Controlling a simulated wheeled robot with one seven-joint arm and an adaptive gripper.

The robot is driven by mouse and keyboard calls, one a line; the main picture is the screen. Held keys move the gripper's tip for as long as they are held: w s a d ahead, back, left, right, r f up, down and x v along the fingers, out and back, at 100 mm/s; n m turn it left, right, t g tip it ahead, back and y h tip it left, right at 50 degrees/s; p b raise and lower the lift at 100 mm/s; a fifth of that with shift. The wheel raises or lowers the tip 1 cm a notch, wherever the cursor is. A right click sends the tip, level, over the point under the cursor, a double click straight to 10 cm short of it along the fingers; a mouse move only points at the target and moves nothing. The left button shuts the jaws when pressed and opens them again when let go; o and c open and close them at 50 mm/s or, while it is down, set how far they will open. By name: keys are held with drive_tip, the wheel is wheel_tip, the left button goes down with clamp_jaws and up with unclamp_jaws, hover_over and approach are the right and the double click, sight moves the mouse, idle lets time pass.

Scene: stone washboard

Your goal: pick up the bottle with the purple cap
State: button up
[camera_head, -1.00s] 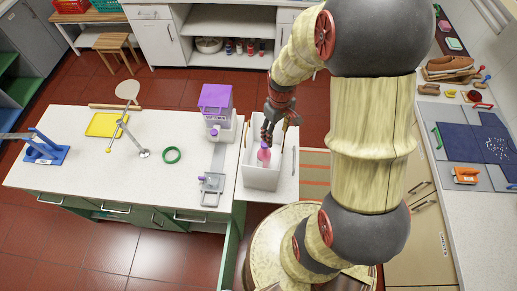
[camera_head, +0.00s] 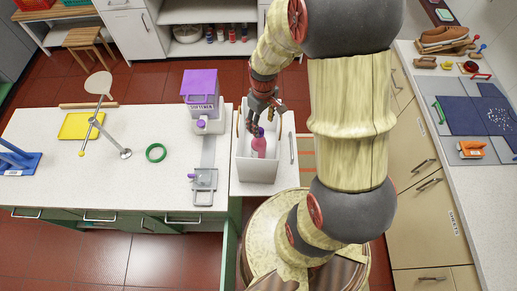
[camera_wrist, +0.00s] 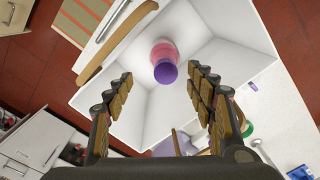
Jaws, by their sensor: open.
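The bottle (camera_head: 259,146) is pink with a purple cap and stands inside a white open bin (camera_head: 257,172) on the counter. In the wrist view the purple cap (camera_wrist: 165,72) faces the camera, with the pink body behind it. My gripper (camera_head: 264,122) is at the bin's opening, above and close to the bottle. In the wrist view my gripper (camera_wrist: 161,90) is open, its two fingers spread on either side of the cap's line, with nothing between them touching. The bottle's lower part is hidden by the bin wall in the head view.
A purple-topped softener box (camera_head: 200,92) stands left of the bin. A grey tray (camera_head: 205,181) with a small purple-capped item lies in front of it. A green ring (camera_head: 156,153) and a yellow tray (camera_head: 82,126) are farther left.

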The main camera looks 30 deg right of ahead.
sight(259, 144)
drive_tip(key=f, duration=0.2)
drive_tip(key=f+p, duration=0.1)
drive_tip(key=f, duration=0.1)
drive_tip(key=a+f, duration=0.1)
drive_tip(key=f, duration=0.1)
drive_tip(key=shift+w+f, duration=0.2)
drive_tip(key=shift+f, duration=0.55)
drive_tip(key=c, duration=0.3)
clamp_jaws()
idle(0.4)
